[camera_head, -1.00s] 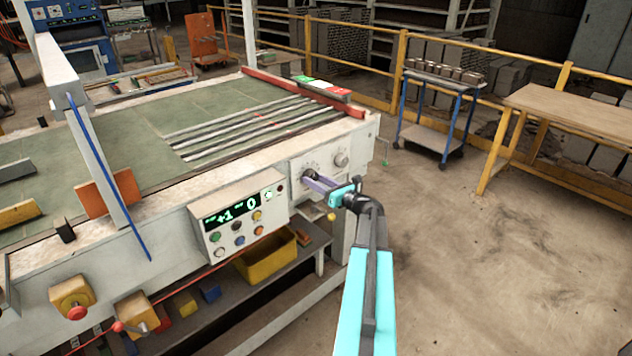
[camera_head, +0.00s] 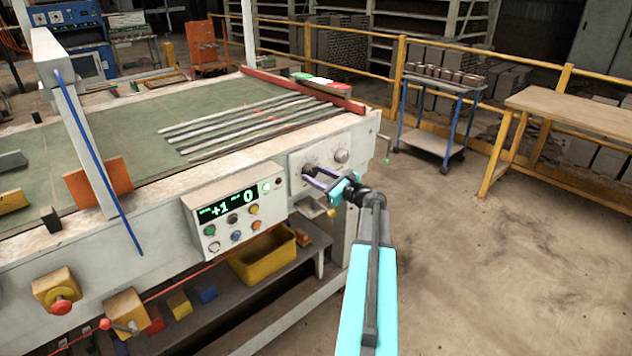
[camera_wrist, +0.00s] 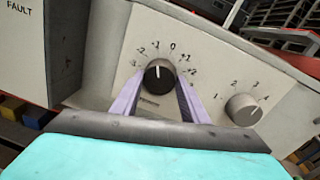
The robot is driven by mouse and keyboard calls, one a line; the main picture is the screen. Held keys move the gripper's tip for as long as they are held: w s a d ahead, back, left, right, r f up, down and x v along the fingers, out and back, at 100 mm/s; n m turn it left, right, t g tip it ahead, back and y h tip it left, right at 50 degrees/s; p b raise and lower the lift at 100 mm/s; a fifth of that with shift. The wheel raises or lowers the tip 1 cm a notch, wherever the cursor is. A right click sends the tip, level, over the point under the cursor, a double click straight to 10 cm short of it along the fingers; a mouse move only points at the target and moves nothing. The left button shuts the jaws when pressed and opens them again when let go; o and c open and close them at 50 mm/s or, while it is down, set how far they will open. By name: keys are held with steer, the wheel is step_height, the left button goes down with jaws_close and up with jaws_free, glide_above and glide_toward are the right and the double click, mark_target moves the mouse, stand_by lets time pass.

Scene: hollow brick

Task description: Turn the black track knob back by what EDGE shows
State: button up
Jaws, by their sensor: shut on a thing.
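The black track knob (camera_wrist: 158,76) sits on a pale panel in the wrist view, its white line pointing about at the -1 mark. In the wrist view, the purple fingers of my gripper (camera_wrist: 159,88) lie on either side of the knob, shut on it. In the head view my gripper (camera_head: 312,175) reaches the panel (camera_head: 325,158) at the machine's front, largely hiding the knob. The display (camera_head: 229,205) on the control box reads +1 at left and 0 at right. Its small captions are too blurred to read.
A grey knob (camera_wrist: 243,109) with a numbered scale sits right of the black knob. The control box (camera_head: 233,213) with several coloured buttons is left of my gripper. A yellow bin (camera_head: 263,258) stands on the shelf below.

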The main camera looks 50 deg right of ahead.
steer(key=shift+n+b, duration=0.3)
steer(key=shift+n, duration=0.1)
steer(key=o, duration=1.1)
steer(key=shift+c, duration=0.2)
steer(key=shift+s, duration=0.15)
steer(key=s+b, duration=0.2)
steer(key=s, duration=1.1)
steer(key=shift+s+r, duration=0.3)
